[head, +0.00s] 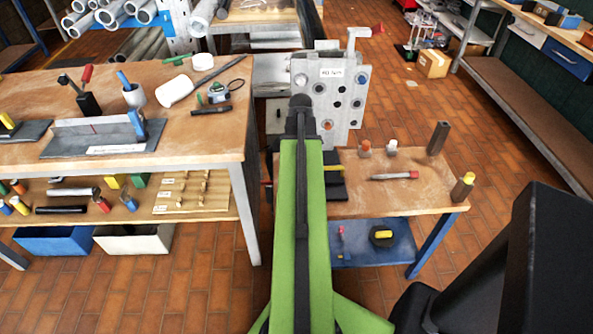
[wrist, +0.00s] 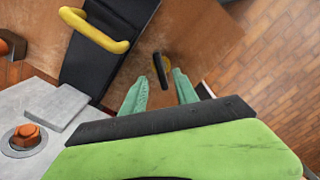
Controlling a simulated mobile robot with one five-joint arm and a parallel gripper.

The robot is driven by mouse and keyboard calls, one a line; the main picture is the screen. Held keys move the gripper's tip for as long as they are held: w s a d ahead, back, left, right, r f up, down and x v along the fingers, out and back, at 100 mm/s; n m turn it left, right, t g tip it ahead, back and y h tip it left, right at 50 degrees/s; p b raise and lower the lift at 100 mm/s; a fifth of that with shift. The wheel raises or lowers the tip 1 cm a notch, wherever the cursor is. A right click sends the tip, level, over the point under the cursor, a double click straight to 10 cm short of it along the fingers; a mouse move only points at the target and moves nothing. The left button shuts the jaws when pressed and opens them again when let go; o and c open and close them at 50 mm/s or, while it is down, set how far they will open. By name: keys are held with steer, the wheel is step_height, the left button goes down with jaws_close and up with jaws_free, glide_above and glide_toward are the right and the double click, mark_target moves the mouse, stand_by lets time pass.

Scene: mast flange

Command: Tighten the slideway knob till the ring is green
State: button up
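My gripper (wrist: 159,77) shows in the wrist view as two teal fingers, apart, so it is open. A small dark piece (wrist: 160,70) appears between the fingertips; I cannot tell whether it is held or lies beyond. In the head view my green arm reaches forward over the small bench and hides the gripper. A grey slide-like fixture (head: 92,128) with a label lies on the left bench, with a blue part (head: 137,124) at its right end. I cannot tell for sure which part is the slideway knob. No green ring is readable.
A holed grey panel (head: 345,100) stands behind my arm. The small bench (head: 345,203) carries a black block with a yellow handle (wrist: 100,30), a red-tipped tool (head: 395,176) and upright posts (head: 438,138). The left bench (head: 215,140) is close by. Open brick floor lies right.

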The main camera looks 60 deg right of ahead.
step_height(320, 180, down, 6)
steer(key=b, duration=0.6)
steer(key=shift+w+a+f, duration=0.1)
steer(key=shift+f, duration=0.15)
steer(key=shift+r, duration=0.1)
steer(key=shift+c, duration=0.7)
jaws_close()
